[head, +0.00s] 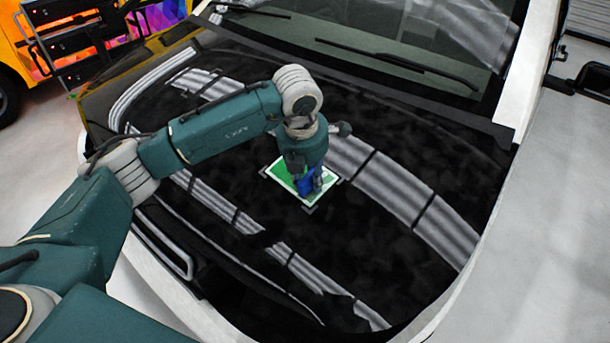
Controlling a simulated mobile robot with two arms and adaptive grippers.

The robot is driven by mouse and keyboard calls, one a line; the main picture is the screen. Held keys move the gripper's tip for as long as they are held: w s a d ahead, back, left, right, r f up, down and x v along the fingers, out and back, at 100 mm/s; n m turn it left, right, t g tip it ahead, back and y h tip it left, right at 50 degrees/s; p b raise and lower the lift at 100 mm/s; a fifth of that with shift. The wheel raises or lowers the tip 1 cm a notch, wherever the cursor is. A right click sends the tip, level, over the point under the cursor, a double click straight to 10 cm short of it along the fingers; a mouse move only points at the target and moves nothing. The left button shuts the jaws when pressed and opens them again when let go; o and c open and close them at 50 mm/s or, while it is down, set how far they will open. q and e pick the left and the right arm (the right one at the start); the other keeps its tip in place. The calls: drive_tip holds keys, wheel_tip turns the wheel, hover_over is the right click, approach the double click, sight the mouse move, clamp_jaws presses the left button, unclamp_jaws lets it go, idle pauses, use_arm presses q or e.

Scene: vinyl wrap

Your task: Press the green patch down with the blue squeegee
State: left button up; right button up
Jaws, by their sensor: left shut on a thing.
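The green patch (281,174) with a white border lies on the black car hood, near the middle of the head view. My left gripper (307,186) points down over the patch and is shut on the blue squeegee (306,185). The squeegee is over the right part of the patch, and its lower edge appears to be at the patch; I cannot tell whether it touches. The gripper and squeegee hide part of the patch. My right gripper is not in view.
The glossy black hood (390,260) is broad and clear around the patch. The windshield with a wiper (400,62) rises behind it. A colourful orange vehicle (75,40) stands at the back left. Pale floor (560,220) is open at the right.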

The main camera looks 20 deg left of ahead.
sight(319, 194)
use_arm(q)
drive_tip(key=shift+s+d+f, duration=0.1)
drive_tip(key=shift+s+d, duration=0.1)
drive_tip(key=shift+d, duration=0.3)
drive_tip(key=shift+s+d, duration=0.35)
drive_tip(key=shift+d, duration=0.55)
drive_tip(key=shift+s+r, duration=0.1)
drive_tip(key=shift+r, duration=0.6)
drive_tip(key=p+v, duration=0.2)
drive_tip(key=v, duration=0.3)
drive_tip(key=shift+s+r+p, duration=0.15)
drive_tip(key=shift+r+p, duration=0.1)
drive_tip(key=shift+p, duration=0.15)
